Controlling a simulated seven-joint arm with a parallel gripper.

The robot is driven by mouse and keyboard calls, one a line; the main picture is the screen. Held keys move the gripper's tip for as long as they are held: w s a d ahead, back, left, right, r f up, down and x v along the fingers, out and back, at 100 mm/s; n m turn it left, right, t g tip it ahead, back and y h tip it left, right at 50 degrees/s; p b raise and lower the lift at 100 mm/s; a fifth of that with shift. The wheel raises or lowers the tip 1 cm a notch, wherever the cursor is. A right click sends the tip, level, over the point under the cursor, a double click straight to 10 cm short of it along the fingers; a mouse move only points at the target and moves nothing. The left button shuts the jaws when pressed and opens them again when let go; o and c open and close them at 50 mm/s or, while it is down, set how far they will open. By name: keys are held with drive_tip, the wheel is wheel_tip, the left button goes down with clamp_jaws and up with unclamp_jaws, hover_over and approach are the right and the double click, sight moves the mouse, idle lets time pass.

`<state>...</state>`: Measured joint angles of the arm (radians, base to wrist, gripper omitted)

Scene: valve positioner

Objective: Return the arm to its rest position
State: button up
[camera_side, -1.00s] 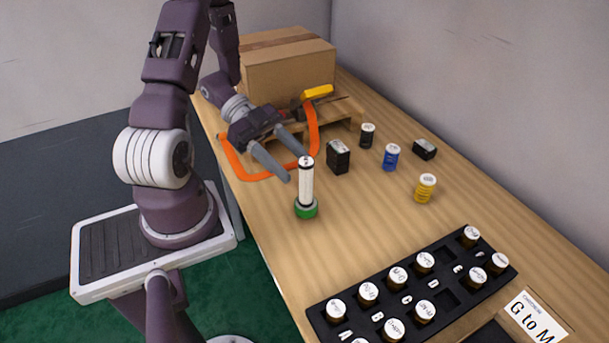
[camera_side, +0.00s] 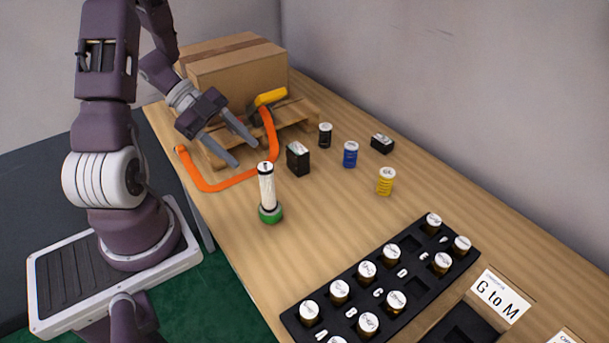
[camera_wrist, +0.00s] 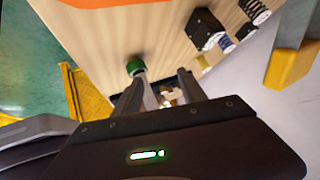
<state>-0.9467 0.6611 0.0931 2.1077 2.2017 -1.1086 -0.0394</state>
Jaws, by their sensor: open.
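My gripper (camera_side: 247,151) is open and empty in the side view, raised above the far part of the table near the orange strap. Its two grey fingers are spread and point down to the right. It also shows in the wrist view (camera_wrist: 166,85), fingers apart. A white cylinder with a green base (camera_side: 267,195) stands upright on the table, in front of the fingers and apart from them. Its green part (camera_wrist: 135,68) shows in the wrist view, beside a fingertip; the rest of it is hard to make out there.
A cardboard box (camera_side: 236,78) and orange strap (camera_side: 215,187) lie by a wooden pallet (camera_side: 293,113). A black box (camera_side: 298,158), a blue can (camera_side: 350,154) and a yellow can (camera_side: 386,181) stand right. A black rack (camera_side: 372,319) of bottles is at front.

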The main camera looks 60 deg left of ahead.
drive_tip(key=w+a+r+m+y, duration=0.2)
drive_tip(key=w+a+r+y, duration=0.2)
drive_tip(key=a+y, duration=0.65)
wheel_tip(320, 180, up, 6)
drive_tip(key=s+d+f+n+y, duration=0.1)
drive_tip(key=s+d+n+y, duration=0.1)
drive_tip(key=y, duration=0.3)
drive_tip(key=s+d+r+n+h, duration=0.2)
drive_tip(key=d+n, duration=0.3)
drive_tip(key=d, duration=0.3)
drive_tip(key=s+d+r+n+h, duration=0.2)
drive_tip(key=s+d+n, duration=0.3)
drive_tip(key=d, duration=0.4)
drive_tip(key=s+d+r+n+h, duration=0.3)
drive_tip(key=s+d+r+n, duration=0.1)
drive_tip(key=d, duration=0.4)
drive_tip(key=shift+d+n, duration=0.3)
drive_tip(key=shift+n, duration=0.2)
